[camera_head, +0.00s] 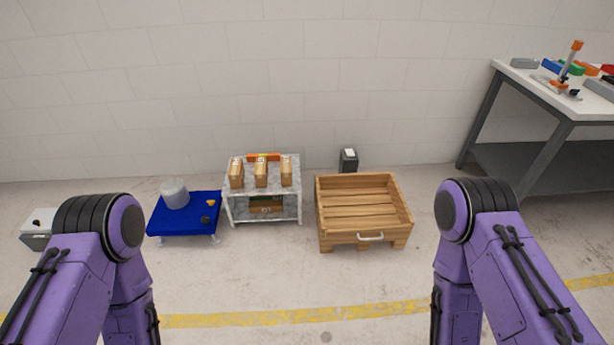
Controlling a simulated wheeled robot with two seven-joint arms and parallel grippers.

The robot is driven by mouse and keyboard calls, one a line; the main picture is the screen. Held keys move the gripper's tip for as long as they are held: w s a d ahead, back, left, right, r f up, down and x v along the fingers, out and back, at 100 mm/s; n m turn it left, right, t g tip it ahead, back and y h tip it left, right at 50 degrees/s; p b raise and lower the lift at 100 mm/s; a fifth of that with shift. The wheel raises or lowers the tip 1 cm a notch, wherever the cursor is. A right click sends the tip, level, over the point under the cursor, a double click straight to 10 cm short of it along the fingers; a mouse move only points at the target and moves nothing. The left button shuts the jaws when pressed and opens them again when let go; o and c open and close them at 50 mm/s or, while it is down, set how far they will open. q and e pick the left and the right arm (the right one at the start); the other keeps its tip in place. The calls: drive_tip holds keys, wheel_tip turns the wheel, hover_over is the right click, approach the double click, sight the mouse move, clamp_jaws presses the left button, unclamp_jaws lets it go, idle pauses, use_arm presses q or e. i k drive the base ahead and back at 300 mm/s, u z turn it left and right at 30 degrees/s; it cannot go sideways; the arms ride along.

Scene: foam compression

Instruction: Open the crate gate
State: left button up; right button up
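The wooden crate (394,228) stands on the floor a little right of the middle, in front of the wall. Its inside looks empty. Its front wall, the side facing me, carries a light metal handle (370,237) and stands upright, so the gate looks closed. My two purple arms come in from the lower left and lower right, well apart from the crate. Their lower ends run out of the picture at the bottom. Neither gripper shows, so I cannot see what they hold.
Left of the crate stand a grey shelf (234,203) with several small boxes and a blue platform (186,229) with a grey cylinder (174,193). A workbench (545,92) with tools stands at the right. A small dark box (348,161) sits behind the crate. Floor before the crate is clear.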

sight(381, 233)
drive_tip(key=z, duration=0.55)
drive_tip(key=k, duration=0.65)
drive_tip(key=z, duration=0.35)
drive_tip(key=i, duration=1.45)
drive_tip(key=z, duration=0.25)
